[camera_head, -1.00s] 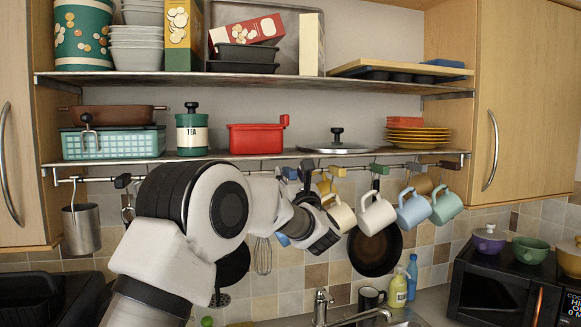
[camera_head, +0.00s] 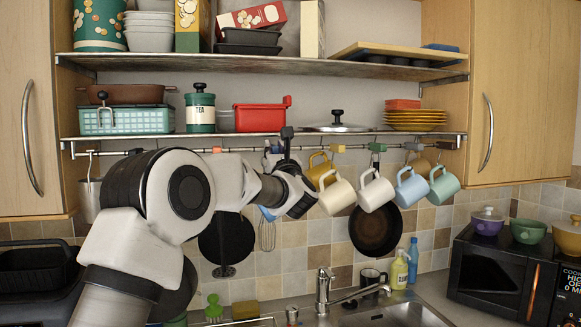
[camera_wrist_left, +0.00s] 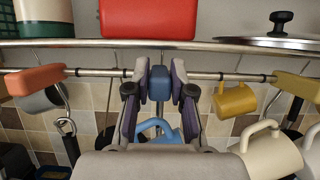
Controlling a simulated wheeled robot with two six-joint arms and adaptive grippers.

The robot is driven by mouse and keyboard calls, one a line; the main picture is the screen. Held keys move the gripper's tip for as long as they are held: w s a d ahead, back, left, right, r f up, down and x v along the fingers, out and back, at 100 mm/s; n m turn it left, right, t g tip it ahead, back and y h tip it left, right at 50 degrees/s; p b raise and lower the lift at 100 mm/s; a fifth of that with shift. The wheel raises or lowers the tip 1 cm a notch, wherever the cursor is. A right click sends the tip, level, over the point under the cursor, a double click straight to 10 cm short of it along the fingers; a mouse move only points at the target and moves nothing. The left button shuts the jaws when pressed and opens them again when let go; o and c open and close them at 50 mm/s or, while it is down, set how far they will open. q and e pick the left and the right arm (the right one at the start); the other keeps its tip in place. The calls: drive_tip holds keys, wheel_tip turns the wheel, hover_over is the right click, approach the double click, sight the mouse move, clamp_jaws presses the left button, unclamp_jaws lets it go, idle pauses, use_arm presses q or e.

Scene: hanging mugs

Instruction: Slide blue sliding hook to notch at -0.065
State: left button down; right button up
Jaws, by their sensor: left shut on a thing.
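The blue sliding hook (camera_wrist_left: 159,83) sits on the metal rail (camera_wrist_left: 100,73) in the left wrist view. My left gripper (camera_wrist_left: 159,82) is shut on it, with one purple-grey finger on each side. A blue mug (camera_wrist_left: 160,131) hangs below the hook, partly hidden by my gripper. In the head view my left gripper (camera_head: 284,150) reaches up to the rail from below, and the hook (camera_head: 269,158) and blue mug (camera_head: 268,213) are mostly hidden by it. No notch marking can be made out. My right gripper is not in view.
An orange hook (camera_wrist_left: 35,79) is on the rail to the left and a yellow hook (camera_wrist_left: 298,86) to the right. A yellow mug (camera_wrist_left: 234,100) and a cream mug (camera_wrist_left: 270,155) hang to the right. The rail beside the blue hook is bare. A shelf runs just above.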

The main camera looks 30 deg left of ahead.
use_arm(q)
drive_tip(key=shift+s+a, duration=0.5)
drive_tip(key=c, duration=1.4)
unclamp_jaws()
drive_tip(key=shift+w+d, duration=0.15)
drive_tip(key=o, duration=0.4)
drive_tip(key=shift+w+f, duration=0.1)
drive_tip(key=shift+f, duration=0.05)
drive_tip(key=v, duration=1.1)
drive_tip(key=shift+s+a+f, duration=0.25)
drive_tip(key=shift+f, duration=0.15)
